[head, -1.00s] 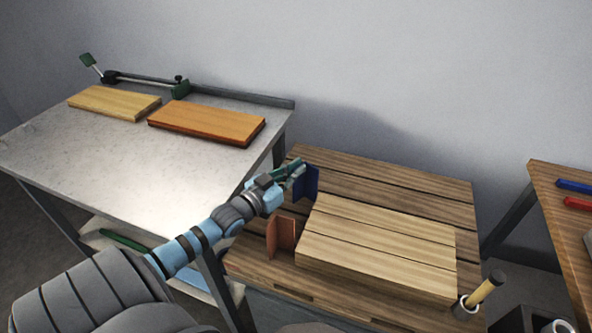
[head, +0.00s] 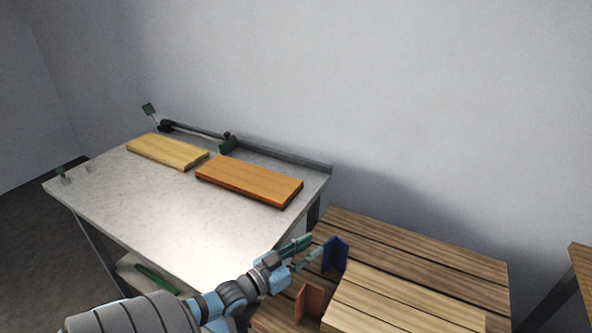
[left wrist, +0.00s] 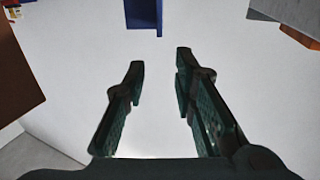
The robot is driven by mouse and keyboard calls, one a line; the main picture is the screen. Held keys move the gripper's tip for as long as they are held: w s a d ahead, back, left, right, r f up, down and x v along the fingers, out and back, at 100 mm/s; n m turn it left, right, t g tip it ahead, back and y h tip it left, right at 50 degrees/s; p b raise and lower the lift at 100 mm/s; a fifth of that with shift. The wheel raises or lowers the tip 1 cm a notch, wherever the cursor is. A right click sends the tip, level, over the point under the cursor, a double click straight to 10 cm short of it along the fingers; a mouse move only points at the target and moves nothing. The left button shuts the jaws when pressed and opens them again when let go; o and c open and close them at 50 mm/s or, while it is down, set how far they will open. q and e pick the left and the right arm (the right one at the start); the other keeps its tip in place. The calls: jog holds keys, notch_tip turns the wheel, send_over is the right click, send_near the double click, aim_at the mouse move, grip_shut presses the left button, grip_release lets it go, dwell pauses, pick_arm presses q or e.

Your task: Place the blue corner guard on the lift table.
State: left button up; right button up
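The blue corner guard (head: 335,254) stands upright on the dark slatted wooden top, by the left far corner of the pale planks. Part of it shows at the top of the left wrist view (left wrist: 145,14), beyond the fingertips. My left gripper (head: 313,247) is open and empty, just left of the guard and apart from it. In the left wrist view its two green fingers (left wrist: 160,58) stand wide apart with nothing between them. I cannot tell which surface is the lift table. My right gripper is not in view.
A rust-brown corner guard (head: 309,302) stands nearer me, left of the pale planks (head: 400,305). A grey table (head: 170,225) at left holds a yellow board (head: 167,151), an orange board (head: 249,180) and a rail with a green stop (head: 229,144). The grey table's front is clear.

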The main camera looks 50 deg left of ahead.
pick_arm(q)
jog(key=s, duration=0.4)
jog(key=shift+s+a+f+p, duration=0.1)
jog(key=shift+s+p, duration=0.1)
jog(key=shift+p, duration=0.2)
